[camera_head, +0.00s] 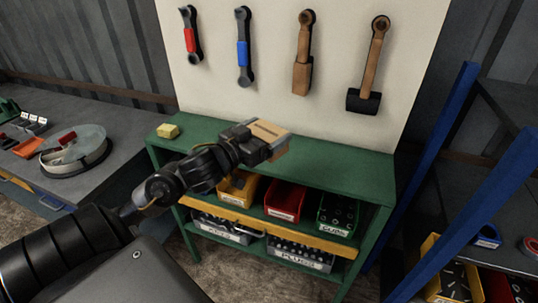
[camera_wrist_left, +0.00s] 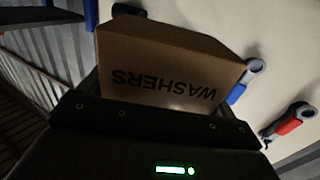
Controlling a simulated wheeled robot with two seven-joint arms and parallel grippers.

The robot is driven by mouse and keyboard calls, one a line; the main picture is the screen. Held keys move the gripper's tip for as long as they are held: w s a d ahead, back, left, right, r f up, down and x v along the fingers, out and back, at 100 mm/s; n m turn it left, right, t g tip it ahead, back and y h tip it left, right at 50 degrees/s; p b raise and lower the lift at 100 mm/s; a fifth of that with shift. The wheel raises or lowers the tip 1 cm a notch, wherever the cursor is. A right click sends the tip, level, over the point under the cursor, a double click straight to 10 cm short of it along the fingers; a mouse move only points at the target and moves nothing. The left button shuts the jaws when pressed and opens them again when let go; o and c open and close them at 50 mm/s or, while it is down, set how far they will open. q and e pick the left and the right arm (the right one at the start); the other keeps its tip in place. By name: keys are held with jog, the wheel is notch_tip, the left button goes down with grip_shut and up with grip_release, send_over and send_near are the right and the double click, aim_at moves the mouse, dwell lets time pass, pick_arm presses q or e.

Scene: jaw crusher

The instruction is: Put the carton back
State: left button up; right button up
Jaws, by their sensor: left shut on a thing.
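The carton (camera_head: 268,130) is a small brown cardboard box. In the left wrist view the carton (camera_wrist_left: 165,65) shows the word WASHERS, upside down. My left gripper (camera_head: 256,143) is shut on it and holds it over the green bench (camera_head: 340,160). In the head view the gripper and wrist hide part of the carton, and I cannot tell its height above the bench top. My right gripper is not in view.
A yellow block (camera_head: 168,131) lies at the bench's left end. Yellow, red (camera_head: 285,200) and green bins fill the shelf below, with labelled bins lower. Wrenches and hammers (camera_head: 372,70) hang on the board behind. A blue-posted rack (camera_head: 445,215) stands right. The bench top's right half is clear.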

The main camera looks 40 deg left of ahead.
pick_arm(q)
jog(key=shift+w+a+f, duration=0.15)
jog(key=shift+w, duration=0.05)
jog(key=shift+w+a+f+b, duration=0.1)
jog(key=shift+w+a+f, duration=1.2)
jog(key=shift+w+f, duration=0.4)
jog(key=shift+w+a+f+b, duration=0.15)
jog(key=shift+w+a+f, duration=1.2)
jog(key=shift+w, duration=0.5)
jog(key=shift+w+a+f+b, duration=0.1)
jog(key=shift+w+a+f, duration=1.15)
jog(key=shift+w+f, duration=0.45)
jog(key=f, duration=0.2)
jog(key=p, duration=0.1)
jog(key=shift+w+a+f, duration=0.1)
jog(key=shift+w+f, duration=0.15)
jog(key=shift+f, duration=0.35)
